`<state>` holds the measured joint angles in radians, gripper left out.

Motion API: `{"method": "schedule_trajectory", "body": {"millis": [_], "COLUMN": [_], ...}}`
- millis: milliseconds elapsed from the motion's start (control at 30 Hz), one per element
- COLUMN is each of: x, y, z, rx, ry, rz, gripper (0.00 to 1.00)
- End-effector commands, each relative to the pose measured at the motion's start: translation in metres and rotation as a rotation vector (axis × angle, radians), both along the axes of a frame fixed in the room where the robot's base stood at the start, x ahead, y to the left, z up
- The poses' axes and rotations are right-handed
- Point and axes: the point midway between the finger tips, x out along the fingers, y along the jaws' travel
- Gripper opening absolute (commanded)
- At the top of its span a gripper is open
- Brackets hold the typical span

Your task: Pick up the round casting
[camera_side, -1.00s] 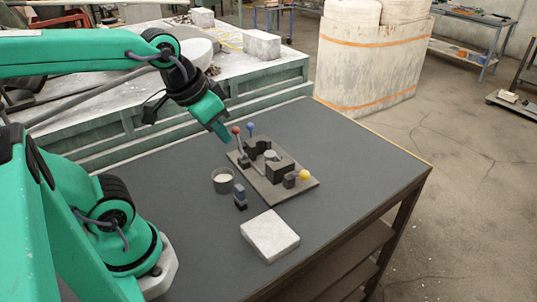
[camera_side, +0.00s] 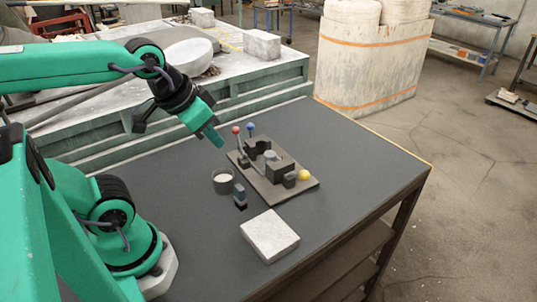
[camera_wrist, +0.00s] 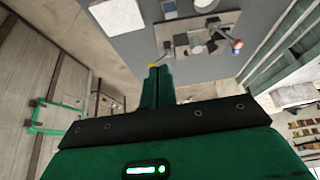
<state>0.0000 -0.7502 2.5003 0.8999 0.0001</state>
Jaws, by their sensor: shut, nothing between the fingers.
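The round casting (camera_side: 270,156) looks like a small light-grey disc. It sits among dark mould blocks on a grey fixture plate (camera_side: 292,191) on the dark table. In the wrist view the plate (camera_wrist: 178,46) shows near the top, with the likely casting (camera_wrist: 197,49) partly unclear among the blocks. My gripper (camera_side: 217,141) is shut and empty. It is above the table, to the left of the fixture, apart from the casting. In the wrist view its closed fingers (camera_wrist: 156,84) point towards the plate.
Red (camera_side: 236,130) and blue (camera_side: 250,127) knobs rise at the fixture's back left; a yellow ball (camera_side: 304,175) is at its right. A grey cup (camera_side: 223,184), a small blue-and-black block (camera_side: 240,196) and a pale slab (camera_side: 270,236) stand nearby. The table's right side is clear.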

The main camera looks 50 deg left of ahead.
Motion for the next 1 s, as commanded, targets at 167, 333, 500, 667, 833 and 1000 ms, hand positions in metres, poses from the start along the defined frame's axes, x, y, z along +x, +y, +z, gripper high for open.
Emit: {"method": "schedule_trajectory", "body": {"millis": [167,333,500,667,833,1000], "x": [0.0001,0.0001,0.0001,0.0001,0.0001,0.0028], "y": [0.0,0.0,0.0,0.0,0.0,0.0008], "z": [0.0,0.0,0.0,0.0,0.0,0.0008], "rx": [0.0,0.0,0.0,0.0,0.0,0.001], "ry": [0.0,0.0,0.0,0.0,0.0,0.006], "rz": [0.0,0.0,0.0,0.0,0.0,0.003], "gripper": [0.0,0.1,0.43,0.59,0.59,0.59]}}
